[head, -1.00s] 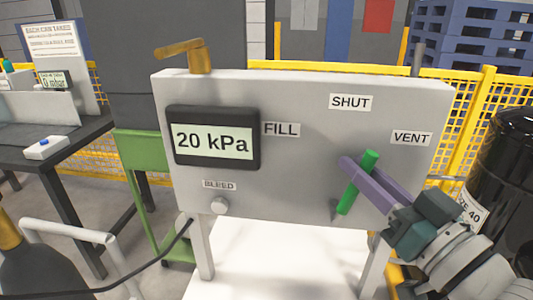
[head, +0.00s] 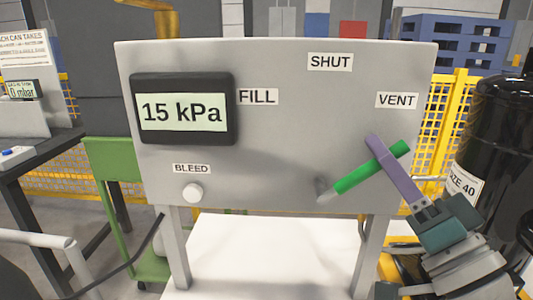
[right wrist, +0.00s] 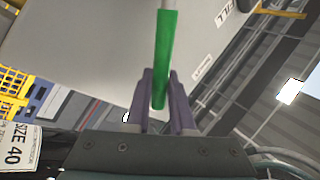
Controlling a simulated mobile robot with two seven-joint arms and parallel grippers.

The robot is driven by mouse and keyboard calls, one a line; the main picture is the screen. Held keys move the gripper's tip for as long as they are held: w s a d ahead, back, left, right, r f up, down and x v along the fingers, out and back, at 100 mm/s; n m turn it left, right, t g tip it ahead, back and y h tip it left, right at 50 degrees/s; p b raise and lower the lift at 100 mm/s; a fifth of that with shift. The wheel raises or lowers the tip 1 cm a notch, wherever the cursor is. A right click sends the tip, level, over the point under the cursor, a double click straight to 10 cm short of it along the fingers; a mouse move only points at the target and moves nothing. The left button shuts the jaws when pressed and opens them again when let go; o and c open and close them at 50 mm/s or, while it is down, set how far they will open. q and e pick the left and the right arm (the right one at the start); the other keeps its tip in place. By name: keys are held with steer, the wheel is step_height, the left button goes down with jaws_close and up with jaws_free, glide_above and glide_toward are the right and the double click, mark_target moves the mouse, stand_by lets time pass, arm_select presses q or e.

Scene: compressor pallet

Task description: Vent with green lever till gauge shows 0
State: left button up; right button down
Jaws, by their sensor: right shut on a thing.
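The grey panel (head: 270,185) carries a gauge (head: 183,112) that reads 15 kPa. The green lever (head: 358,178) slopes up to the right from its pivot (head: 325,191), its tip below and right of the VENT label (head: 396,100). My right gripper (head: 379,150) has its purple fingers shut on the lever near its outer end. In the right wrist view the green lever (right wrist: 165,60) runs between the two fingers (right wrist: 160,90). My left gripper is not in view.
FILL (head: 258,97) and SHUT (head: 330,62) labels are on the panel. A white knob (head: 192,193) sits under the BLEED label (head: 192,169). A black drum (head: 500,140) stands close on the right, beside my right arm. A yellow fence (head: 455,110) is behind.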

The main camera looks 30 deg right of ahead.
stand_by(0.4)
steer(key=c, duration=1)
jaws_free()
steer(key=shift+c, duration=0.2)
steer(key=shift+s+f, duration=0.1)
steer(key=shift+s+f, duration=0.2)
steer(key=shift+s, duration=0.1)
steer(key=b+v, duration=0.2)
steer(key=v, duration=0.7)
